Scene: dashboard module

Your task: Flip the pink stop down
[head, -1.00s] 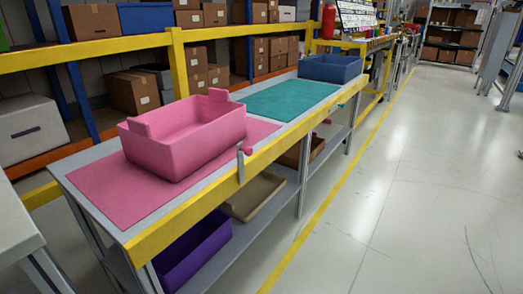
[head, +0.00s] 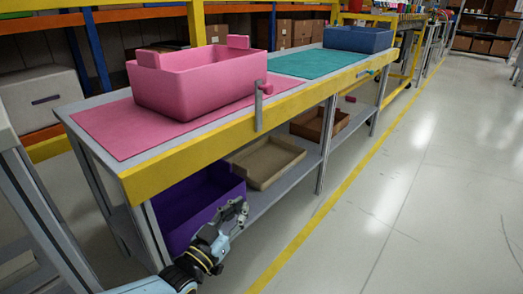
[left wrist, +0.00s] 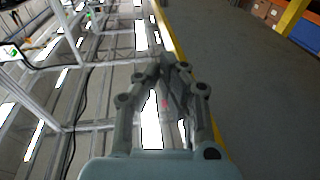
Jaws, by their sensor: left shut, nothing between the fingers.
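The pink stop (head: 267,88) is a small pink knob at the top of an upright grey bar (head: 259,112) on the yellow front edge of the bench. It stands in front of the right end of a pink bin (head: 200,90), which sits on a pink mat (head: 110,130). My left gripper (head: 243,208) is below the bench top, near the purple bin on the lower shelf, well below and apart from the stop. It is shut and empty; its fingers meet in the left wrist view (left wrist: 172,62). My right gripper is not in view.
A purple bin (head: 180,225), a tan tray (head: 265,165) and a brown tray (head: 320,123) are on the lower shelf. A blue bin (head: 358,40) and teal mat (head: 310,63) lie further along the bench. The floor to the right is clear.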

